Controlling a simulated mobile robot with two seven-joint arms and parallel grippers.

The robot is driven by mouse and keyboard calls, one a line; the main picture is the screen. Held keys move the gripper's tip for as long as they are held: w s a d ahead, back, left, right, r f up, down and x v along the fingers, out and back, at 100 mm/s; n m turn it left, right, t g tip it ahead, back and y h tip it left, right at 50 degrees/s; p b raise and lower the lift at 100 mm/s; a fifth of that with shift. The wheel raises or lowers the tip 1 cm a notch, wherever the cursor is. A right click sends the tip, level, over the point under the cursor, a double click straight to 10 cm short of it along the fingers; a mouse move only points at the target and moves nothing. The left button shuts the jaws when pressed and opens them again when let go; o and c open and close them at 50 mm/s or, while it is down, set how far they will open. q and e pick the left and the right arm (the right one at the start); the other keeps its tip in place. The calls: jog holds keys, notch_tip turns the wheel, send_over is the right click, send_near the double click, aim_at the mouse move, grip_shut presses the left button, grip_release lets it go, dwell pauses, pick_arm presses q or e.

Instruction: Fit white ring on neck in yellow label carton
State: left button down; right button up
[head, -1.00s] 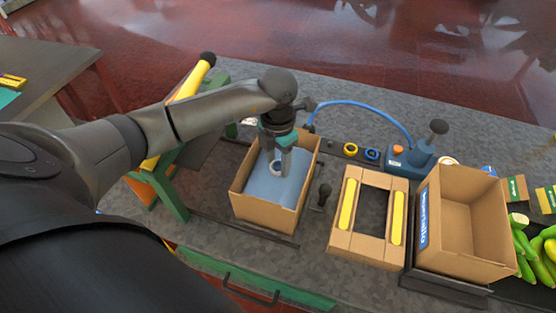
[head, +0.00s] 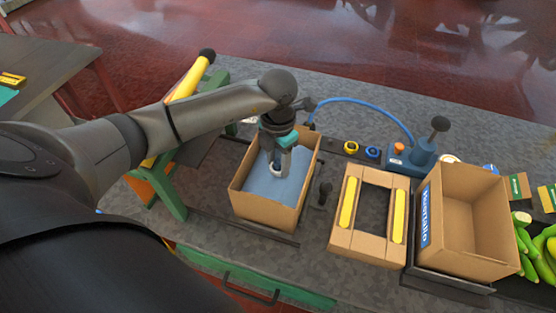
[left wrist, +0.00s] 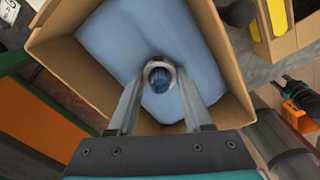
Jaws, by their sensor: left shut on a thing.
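My left gripper (head: 277,166) points down into an open carton (head: 238,198) lined with a blue bag (head: 258,187). It is shut on a white ring (head: 276,171), which it holds low inside the carton. In the left wrist view the ring (left wrist: 159,75) sits between the fingertips. Gathered blue film, the bag's neck (left wrist: 161,82), shows inside its opening; how far the ring sits down the neck I cannot tell. No yellow label shows on this carton's visible walls. My right gripper is not in view.
A cardboard frame with yellow strips (head: 348,203) and an open empty carton with a blue label (head: 465,262) stand to the right. Behind are a blue hand-lever device (head: 420,154) with a hose, and yellow and blue rings (head: 351,147). Green bananas (head: 536,250) lie far right.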

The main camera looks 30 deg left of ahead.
pick_arm(q)
jog(key=shift+f, duration=0.1)
grip_release()
dwell(0.7)
dwell(0.5)
jog(key=shift+r+p, duration=1.2)
jog(key=shift+r, duration=0.3)
jog(key=shift+r, duration=0.1)
notch_tip(320, 180, up, 8)
jog(key=p, duration=0.6)
jog(key=shift+r, duration=0.15)
dwell(0.5)
